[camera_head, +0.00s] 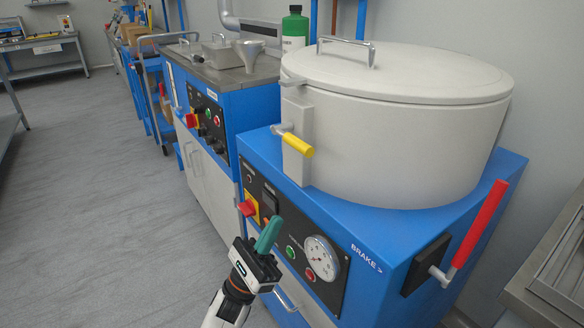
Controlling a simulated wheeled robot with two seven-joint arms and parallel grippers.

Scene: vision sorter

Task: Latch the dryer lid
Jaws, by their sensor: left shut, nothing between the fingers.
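The dryer (225,230) is a blue cabinet with a large off-white drum on top. Its round lid (430,72) lies flat on the drum and looks closed, with a metal bar handle on it. The latch (297,143) is a lever with a yellow grip on a pale block at the drum's left front; the grip points right and slightly down. My left gripper (270,234) has green fingers that are shut and empty. It is in front of the control panel, below the latch and apart from it. My right gripper is not in view.
A red brake lever (480,223) stands tilted at the cabinet's right front. The panel has a red knob (249,207), buttons and a round gauge (322,258). A second blue machine (232,95) stands to the left. Open floor (90,200) lies at the left.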

